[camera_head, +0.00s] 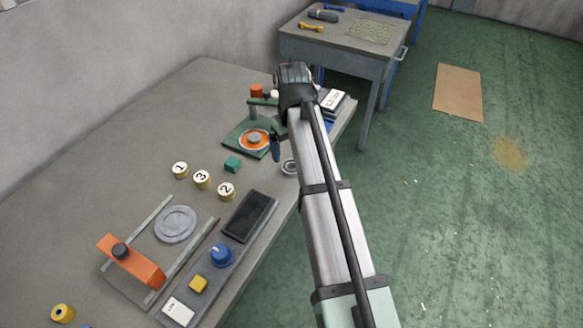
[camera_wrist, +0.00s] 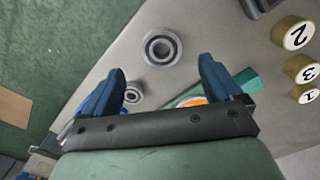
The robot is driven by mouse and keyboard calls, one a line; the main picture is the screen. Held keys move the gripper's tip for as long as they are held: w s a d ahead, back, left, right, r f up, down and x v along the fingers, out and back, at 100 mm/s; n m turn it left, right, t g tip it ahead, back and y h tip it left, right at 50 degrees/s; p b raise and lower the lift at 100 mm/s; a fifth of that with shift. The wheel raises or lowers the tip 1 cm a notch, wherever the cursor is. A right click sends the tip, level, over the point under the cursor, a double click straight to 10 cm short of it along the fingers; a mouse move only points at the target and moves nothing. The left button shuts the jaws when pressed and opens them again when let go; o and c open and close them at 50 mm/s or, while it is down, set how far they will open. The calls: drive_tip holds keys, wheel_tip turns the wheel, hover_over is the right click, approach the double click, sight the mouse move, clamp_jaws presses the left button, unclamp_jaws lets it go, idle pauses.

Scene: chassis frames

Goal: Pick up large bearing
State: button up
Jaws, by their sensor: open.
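The large bearing (camera_wrist: 150,50), a grey metal ring with a dark band and an open centre, lies flat on the table in the wrist view. It sits just beyond the gap between my fingertips. In the head view a grey ring-shaped bearing (camera_head: 287,167) lies near the table's right edge, partly hidden by my arm. A smaller grey ring (camera_wrist: 132,92) lies beside my left finger in the wrist view. My gripper (camera_wrist: 160,68) is open and empty, its two blue fingers apart above the table. In the head view one blue finger (camera_head: 276,142) shows beside my arm.
A green fixture with an orange disc (camera_head: 254,138) stands behind the bearing. A control panel with a dark screen (camera_head: 249,217) lies nearer. The table edge is close to the bearing.

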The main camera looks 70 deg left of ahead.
sight(292, 166)
drive_tip(key=shift+s+f, duration=0.15)
drive_tip(key=shift+f, duration=2.95)
drive_tip(key=c, duration=1.2)
